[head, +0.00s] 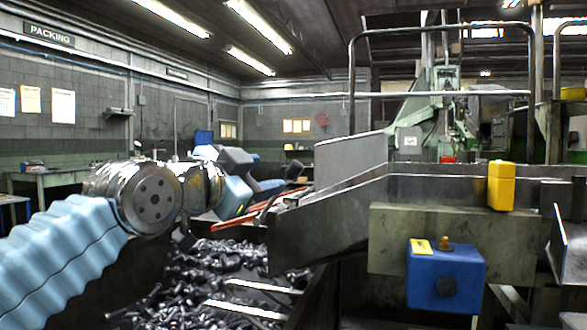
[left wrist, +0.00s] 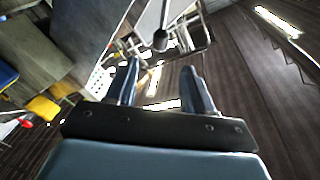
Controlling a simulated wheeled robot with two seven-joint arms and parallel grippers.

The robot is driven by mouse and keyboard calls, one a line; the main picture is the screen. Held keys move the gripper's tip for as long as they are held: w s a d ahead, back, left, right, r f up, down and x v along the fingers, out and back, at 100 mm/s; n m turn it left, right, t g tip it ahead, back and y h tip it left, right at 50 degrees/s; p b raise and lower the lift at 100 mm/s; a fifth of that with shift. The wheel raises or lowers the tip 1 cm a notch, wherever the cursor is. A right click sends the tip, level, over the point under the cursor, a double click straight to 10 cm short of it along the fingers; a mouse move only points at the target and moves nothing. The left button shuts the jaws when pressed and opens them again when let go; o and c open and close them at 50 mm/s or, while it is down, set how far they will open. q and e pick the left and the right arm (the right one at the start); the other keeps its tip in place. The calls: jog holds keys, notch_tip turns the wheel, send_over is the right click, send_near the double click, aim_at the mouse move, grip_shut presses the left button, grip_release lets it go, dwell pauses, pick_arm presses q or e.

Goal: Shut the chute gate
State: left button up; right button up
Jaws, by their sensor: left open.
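The chute (head: 320,220) is a dark sloping metal trough that comes down from the right. A flat grey panel (head: 350,162), which looks like its gate, stands raised above the trough's left part. In the left wrist view, a pale panel (left wrist: 182,10) with a dark round-ended handle (left wrist: 160,40) shows just beyond the fingers. I cannot tell for certain that it is the same panel. My left gripper (head: 274,188) is left of the raised panel, with its fingers apart and nothing between them. Its two blue-grey fingers also show in the wrist view (left wrist: 160,88). My right gripper is out of view.
A bin of loose dark bolts (head: 215,270) lies below the chute mouth. Red bars (head: 258,208) are close under my left gripper. A blue box (head: 445,278) is on the chute's front, and a yellow box (head: 501,185) is on its rim. Green machinery (head: 440,120) stands behind.

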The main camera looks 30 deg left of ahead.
aim_at(293, 171)
pick_arm(q)
jog(key=w+p, duration=0.2)
jog(key=w, duration=1)
jog(key=shift+a, duration=0.15)
grip_shut()
